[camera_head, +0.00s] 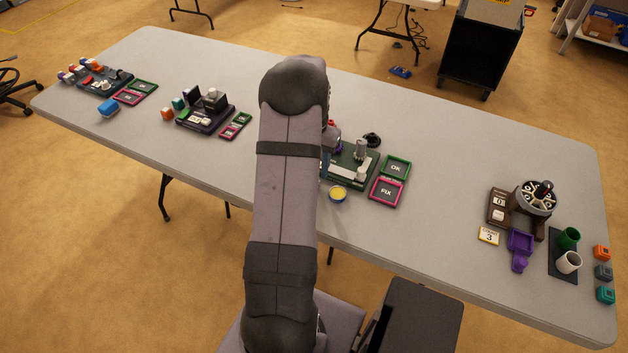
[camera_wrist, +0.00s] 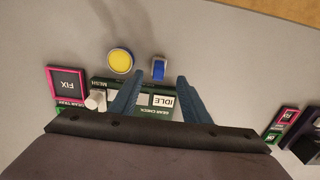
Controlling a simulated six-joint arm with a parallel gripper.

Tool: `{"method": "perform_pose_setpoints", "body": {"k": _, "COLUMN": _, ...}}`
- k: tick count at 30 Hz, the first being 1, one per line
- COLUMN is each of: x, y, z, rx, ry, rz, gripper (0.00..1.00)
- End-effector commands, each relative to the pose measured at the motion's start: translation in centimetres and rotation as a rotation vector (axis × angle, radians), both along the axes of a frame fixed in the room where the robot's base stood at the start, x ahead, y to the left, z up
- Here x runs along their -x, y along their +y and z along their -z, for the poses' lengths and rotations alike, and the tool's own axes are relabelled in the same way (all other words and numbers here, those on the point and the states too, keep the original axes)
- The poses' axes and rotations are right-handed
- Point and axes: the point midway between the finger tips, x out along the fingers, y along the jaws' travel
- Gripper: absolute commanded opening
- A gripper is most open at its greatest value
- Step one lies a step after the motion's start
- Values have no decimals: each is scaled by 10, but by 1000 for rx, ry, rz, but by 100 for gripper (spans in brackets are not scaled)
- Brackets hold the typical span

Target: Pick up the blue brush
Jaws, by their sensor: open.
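The blue brush (camera_wrist: 158,68), a small blue piece with a pale part, lies on the grey table in the wrist view. It is beside a yellow round dish (camera_wrist: 120,61), just beyond my fingertips. My gripper (camera_wrist: 160,79) has two blue fingers, spread apart with nothing held between them. The brush lines up with the gap between the fingers. I cannot tell the fingers' height above the table. In the head view my arm covers the brush's place; the yellow dish (camera_head: 338,194) shows just right of my arm.
A green gear-check board (camera_head: 345,180) with a white post stands close by, partly under my fingers in the wrist view. Green OK (camera_head: 396,167) and pink FIX (camera_head: 387,192) trays sit beside it. Table space right of the trays is clear.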

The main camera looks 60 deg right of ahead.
Motion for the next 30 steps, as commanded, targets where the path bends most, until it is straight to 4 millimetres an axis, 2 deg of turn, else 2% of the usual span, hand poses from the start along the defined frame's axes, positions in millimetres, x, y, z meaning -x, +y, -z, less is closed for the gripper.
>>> {"method": "perform_pose_setpoints", "body": {"k": 8, "x": 1, "y": 2, "z": 8, "rx": -2, "ry": 0, "rz": 0, "gripper": 43}}
{"method": "perform_pose_setpoints", "body": {"k": 18, "x": 4, "y": 7, "z": 47, "rx": -2, "ry": 0, "rz": 0, "gripper": 43}}
{"method": "perform_pose_setpoints", "body": {"k": 21, "x": 4, "y": 7, "z": 53, "rx": 0, "ry": -1, "rz": 0, "gripper": 43}}
{"method": "perform_pose_setpoints", "body": {"k": 29, "x": 4, "y": 6, "z": 55, "rx": 2, "ry": -1, "rz": 0, "gripper": 43}}
{"method": "perform_pose_setpoints", "body": {"k": 30, "x": 4, "y": 6, "z": 55, "rx": 2, "ry": -1, "rz": 0, "gripper": 33}}
